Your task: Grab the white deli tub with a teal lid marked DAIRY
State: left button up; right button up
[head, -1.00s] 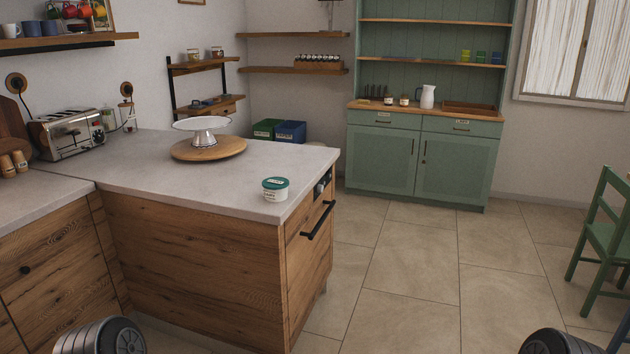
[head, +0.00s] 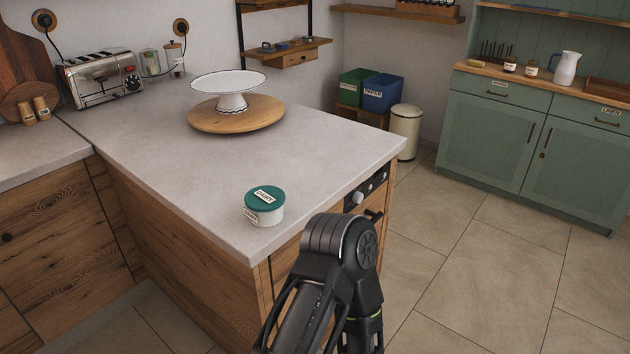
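The white deli tub with a teal lid marked DAIRY (head: 264,213) stands upright on the grey countertop (head: 190,170), close to its front right corner. Its lid is on, with a label on top and another on the side. One of my arms rises at the bottom centre, to the right of the tub and apart from it. Only dark arm links show; neither gripper is in the picture.
A white cake stand (head: 231,98) sits on a round wooden board (head: 262,121) behind the tub. A toaster (head: 103,84) stands at the back left. The counter around the tub is clear. A green cabinet (head: 488,142) stands at the right, across open tiled floor.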

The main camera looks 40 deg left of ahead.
aim_at(265, 203)
jog(key=i+l+u, duration=0.1)
jog(key=i+u, duration=0.3)
jog(key=i+l+u, duration=0.2)
jog(key=i+u, duration=0.2)
jog(key=i+l+u, duration=0.85)
jog(key=l+u, duration=0.15)
jog(key=u, duration=0.15)
jog(key=i+l+u, duration=0.1)
jog(key=l+u, duration=0.25)
jog(key=i+l+u, duration=0.1)
jog(key=l+u, duration=0.65)
jog(key=l, duration=0.1)
